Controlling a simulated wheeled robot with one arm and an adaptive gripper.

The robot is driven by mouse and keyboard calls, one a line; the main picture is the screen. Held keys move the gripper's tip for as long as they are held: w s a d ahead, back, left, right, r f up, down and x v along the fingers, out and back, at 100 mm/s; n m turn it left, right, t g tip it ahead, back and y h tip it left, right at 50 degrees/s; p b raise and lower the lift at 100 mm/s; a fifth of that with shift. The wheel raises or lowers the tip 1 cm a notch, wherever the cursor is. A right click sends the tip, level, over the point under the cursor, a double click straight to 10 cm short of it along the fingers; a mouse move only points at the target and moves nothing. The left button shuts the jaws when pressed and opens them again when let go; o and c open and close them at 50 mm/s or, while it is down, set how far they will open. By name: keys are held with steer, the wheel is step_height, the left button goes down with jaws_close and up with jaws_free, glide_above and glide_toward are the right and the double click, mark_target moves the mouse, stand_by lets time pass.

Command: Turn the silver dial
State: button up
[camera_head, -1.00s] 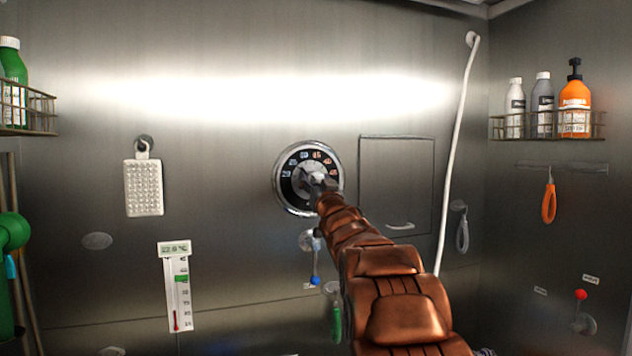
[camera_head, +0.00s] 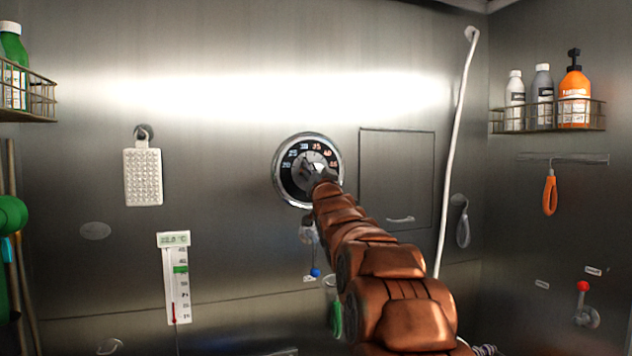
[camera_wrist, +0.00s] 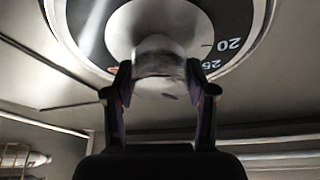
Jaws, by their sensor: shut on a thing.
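The silver dial (camera_wrist: 174,20) is a round metal knob on the back wall, set in a black face with numbers from 20 upward and a chrome rim. In the head view the dial (camera_head: 311,163) is partly hidden behind my gripper (camera_head: 317,177). In the wrist view my gripper (camera_wrist: 159,90) has one finger on each side of the knob's protruding silver grip and is shut on it. A white thermometer (camera_head: 175,278) with a digital readout, a green marker and a red column hangs at the lower left of the dial.
A panel door (camera_head: 397,180) is right of the dial. A white hose (camera_head: 456,150) runs down the wall. Bottle racks (camera_head: 570,128) hang on the right and left walls. A blue-tipped lever (camera_head: 314,272) sits below the dial, and a red-tipped lever (camera_head: 583,287) at lower right.

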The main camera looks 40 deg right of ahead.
steer(key=m+h+b, duration=0.1)
steer(key=m, duration=0.1)
steer(key=shift+f+m+g+b, duration=0.15)
steer(key=shift+m+g+b, duration=0.15)
steer(key=shift+g+b, duration=0.1)
steer(key=shift+d+r+m+g+h+p, duration=0.1)
steer(key=shift+r+m+g+h+p, duration=0.15)
steer(key=shift+m, duration=0.3)
steer(key=shift+r+m+g+h+p, duration=0.15)
steer(key=shift+m+p, duration=0.2)
steer(key=shift+m, duration=0.2)
steer(key=shift+r+m+g+h+p, duration=0.1)
steer(key=shift+m+g+h+p, duration=0.2)
steer(key=shift+m+p, duration=0.65)
steer(key=m+g+p, duration=0.1)
steer(key=p, duration=0.3)
steer(key=shift+m, duration=0.35)
steer(key=m+p, duration=0.1)
steer(key=p, duration=0.1)
steer(key=shift+f+m+p, duration=0.25)
steer(key=shift+m+p, duration=0.15)
steer(key=shift+s+m+g+p, duration=0.1)
steer(key=shift+m+g+p, duration=0.2)
steer(key=shift+g+p, duration=0.1)
steer(key=shift+f, duration=0.1)
steer(key=o, duration=1.1)
steer(key=shift+o, duration=0.2)
